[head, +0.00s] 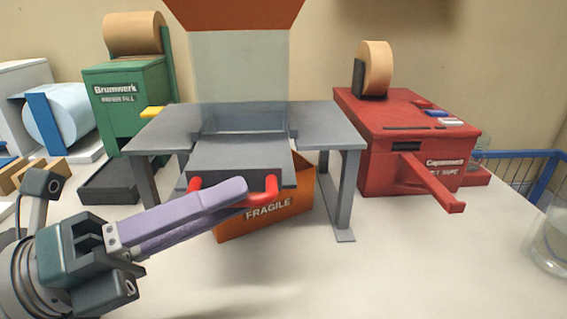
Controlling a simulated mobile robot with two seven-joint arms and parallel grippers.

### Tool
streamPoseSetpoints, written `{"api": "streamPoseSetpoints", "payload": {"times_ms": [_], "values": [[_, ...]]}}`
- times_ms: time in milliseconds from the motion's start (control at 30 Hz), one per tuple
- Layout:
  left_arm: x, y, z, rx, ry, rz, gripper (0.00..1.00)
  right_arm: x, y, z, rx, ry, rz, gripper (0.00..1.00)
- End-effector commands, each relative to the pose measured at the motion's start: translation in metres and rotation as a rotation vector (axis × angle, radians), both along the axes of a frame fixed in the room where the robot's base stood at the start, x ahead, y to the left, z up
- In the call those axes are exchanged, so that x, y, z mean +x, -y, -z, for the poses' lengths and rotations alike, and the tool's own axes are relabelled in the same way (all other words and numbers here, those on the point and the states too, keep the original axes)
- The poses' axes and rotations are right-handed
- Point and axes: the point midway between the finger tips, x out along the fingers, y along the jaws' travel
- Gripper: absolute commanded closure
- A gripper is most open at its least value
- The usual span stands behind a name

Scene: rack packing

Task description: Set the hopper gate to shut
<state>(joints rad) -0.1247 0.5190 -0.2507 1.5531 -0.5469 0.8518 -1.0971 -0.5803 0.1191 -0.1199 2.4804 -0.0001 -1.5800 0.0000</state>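The hopper (240,65) has an orange top and a pale clear body, and sits on a grey stand (335,130). Its grey gate plate (238,152) sticks out toward me at the front. A red bar handle (271,188) is on the plate's front edge. My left gripper (238,197) reaches in from the left, its purple fingers close together across the handle. The fingers hide the middle and left of the bar, and they look shut on it. My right gripper is not in view.
An orange box marked FRAGILE (268,212) stands under the gate. A green dispenser (128,100) is at left, and a red tape machine (405,145) with a protruding lever (435,185) at right. A glass (553,240) stands at the right edge. The front table is clear.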

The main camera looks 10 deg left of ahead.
Motion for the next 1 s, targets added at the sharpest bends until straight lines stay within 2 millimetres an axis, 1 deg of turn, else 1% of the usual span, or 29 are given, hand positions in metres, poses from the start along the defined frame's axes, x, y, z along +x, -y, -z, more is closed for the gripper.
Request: {"api": "streamPoseSetpoints", "payload": {"times_ms": [133, 400, 633, 1000], "values": [[0.0061, 0.0085, -0.0025, 0.001, 0.0, 0.001, 0.74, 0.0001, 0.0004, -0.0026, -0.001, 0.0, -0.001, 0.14], [0.0071, 0.0096, -0.002, 0.001, -0.001, 0.0, 0.74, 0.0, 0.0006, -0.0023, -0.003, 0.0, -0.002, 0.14], [0.0068, 0.0095, -0.0021, 0.001, 0.0, 0.001, 1.0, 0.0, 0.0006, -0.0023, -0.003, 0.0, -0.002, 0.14], [0.0067, 0.0096, -0.0026, 0.0, 0.0, 0.001, 1.0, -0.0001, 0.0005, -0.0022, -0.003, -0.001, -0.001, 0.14]]}}
